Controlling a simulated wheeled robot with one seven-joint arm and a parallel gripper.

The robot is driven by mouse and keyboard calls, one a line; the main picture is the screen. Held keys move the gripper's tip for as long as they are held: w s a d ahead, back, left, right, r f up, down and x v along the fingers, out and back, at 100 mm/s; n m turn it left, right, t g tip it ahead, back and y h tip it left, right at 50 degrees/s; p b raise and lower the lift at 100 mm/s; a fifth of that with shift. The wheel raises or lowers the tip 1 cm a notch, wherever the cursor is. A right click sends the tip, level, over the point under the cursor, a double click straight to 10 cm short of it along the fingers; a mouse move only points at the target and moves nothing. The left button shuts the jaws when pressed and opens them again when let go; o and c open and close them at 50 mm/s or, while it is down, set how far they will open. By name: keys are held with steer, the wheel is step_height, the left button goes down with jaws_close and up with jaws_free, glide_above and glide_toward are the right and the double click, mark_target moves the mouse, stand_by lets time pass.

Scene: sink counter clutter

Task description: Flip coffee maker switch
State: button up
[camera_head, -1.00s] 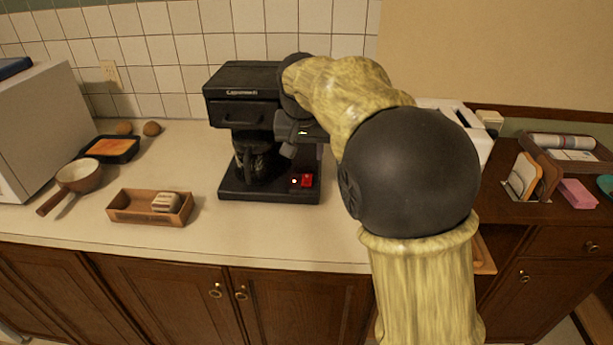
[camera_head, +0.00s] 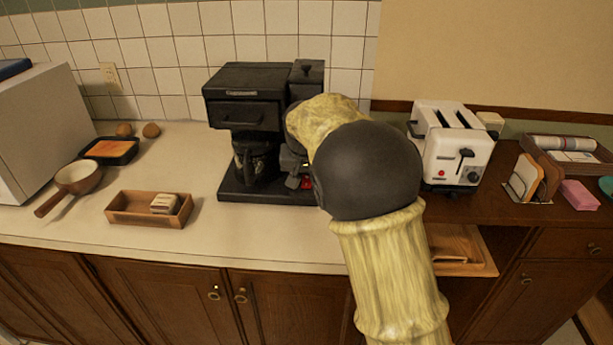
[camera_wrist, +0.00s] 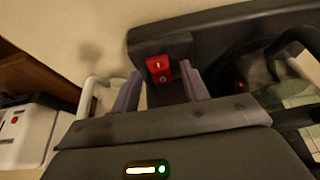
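The black coffee maker (camera_head: 242,112) stands on the counter against the tiled wall, with its dark carafe (camera_head: 254,160) on the base. Its red switch (camera_head: 306,182) is at the right front of the base, partly hidden by my arm. In the wrist view the red switch (camera_wrist: 159,69) appears ahead, between and just beyond my fingertips. My gripper (camera_wrist: 161,86) is open with nothing between its fingers. In the head view my gripper (camera_head: 293,161) is low beside the carafe, just above the switch. I cannot tell whether a finger touches it.
A white toaster (camera_head: 453,146) stands to the right; it also shows at the wrist view's left edge (camera_wrist: 22,134). A wooden box (camera_head: 130,208) sits front left, near a pan (camera_head: 78,178) and a black dish (camera_head: 110,150). The counter in front of the coffee maker is clear.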

steer(key=c, duration=0.9)
steer(key=shift+r, duration=0.1)
steer(key=p, duration=0.2)
steer(key=g+p, duration=0.1)
steer(key=p, duration=0.1)
steer(key=shift+w+r, duration=0.2)
steer(key=shift+r, duration=0.1)
steer(key=g+p, duration=0.1)
steer(key=p, duration=0.3)
steer(key=shift+w+p, duration=0.2)
steer(key=shift+p, duration=0.15)
steer(key=shift+f+g+p, duration=0.15)
steer(key=shift+g+p, duration=0.35)
steer(key=shift+p, duration=0.35)
